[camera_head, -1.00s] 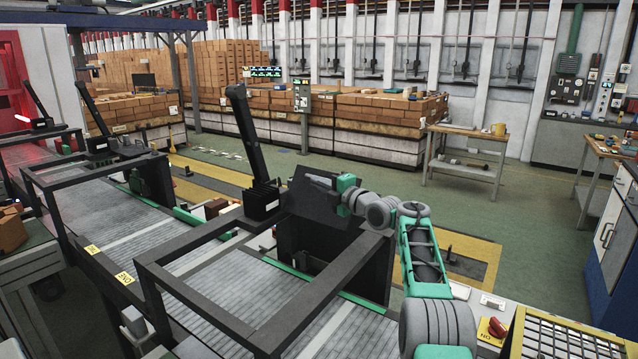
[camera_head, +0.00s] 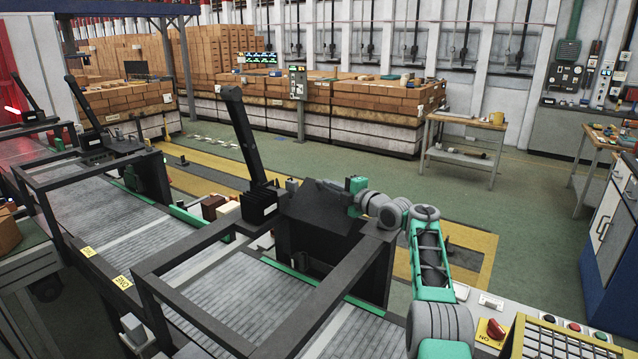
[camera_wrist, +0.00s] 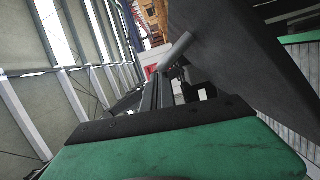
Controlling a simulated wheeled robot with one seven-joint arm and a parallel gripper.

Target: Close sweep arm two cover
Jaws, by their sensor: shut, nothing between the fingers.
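Sweep arm two is a black post (camera_head: 243,130) leaning up from a finned black base (camera_head: 259,206) beside the conveyor. To its right stands a black housing (camera_head: 318,245). A dark panel, seemingly its cover (camera_head: 318,207), slopes over the top. My gripper (camera_wrist: 168,92) is shut and empty; in the head view it is at the panel's upper edge, mostly hidden. In the wrist view the dark panel (camera_wrist: 235,55) fills the upper right, close beside the fingers, with a grey cylinder (camera_wrist: 176,50) at its edge. I cannot tell whether the fingers touch the panel.
A black frame (camera_head: 190,300) stands over the grey roller conveyor (camera_head: 235,283) in front of the housing. A control panel with a red knob (camera_head: 494,328) is at the lower right. Brick stacks (camera_head: 345,98) and a workbench (camera_head: 465,125) stand behind open green floor.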

